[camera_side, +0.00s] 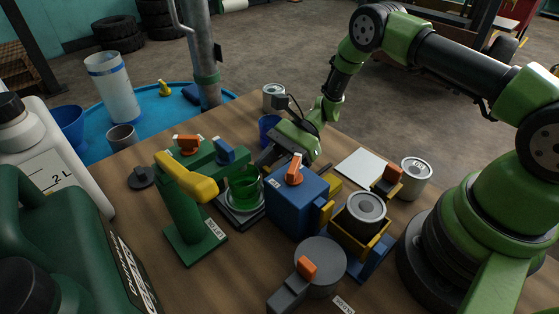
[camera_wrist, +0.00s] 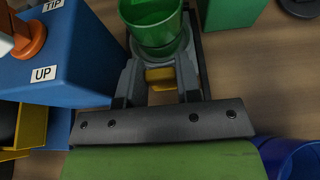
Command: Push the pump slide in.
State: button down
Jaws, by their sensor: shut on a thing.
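In the side view the green cup (camera_side: 244,188) stands upright over a dark, flat scale-like plate (camera_side: 238,217). A green stand (camera_side: 187,213) with a yellow spout (camera_side: 188,178) is just left of the cup. An orange knob (camera_side: 187,144) and a blue block (camera_side: 225,150) are on top of the stand. I cannot tell for certain which part is the pump slide. A yellow piece (camera_wrist: 160,78) shows between my fingers.
A blue box (camera_side: 290,207) with an orange knob (camera_side: 295,170) stands close right of the cup. A blue cup (camera_side: 268,130) is behind my gripper. A grey can (camera_side: 365,207) sits in a yellow holder. Large bottles crowd the left. A white plate (camera_side: 361,167) lies at right.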

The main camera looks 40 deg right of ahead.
jog(key=c, duration=0.8)
grip_release()
jog(key=shift+a, duration=0.2)
jog(key=v, duration=1)
jog(key=shift+r, duration=0.1)
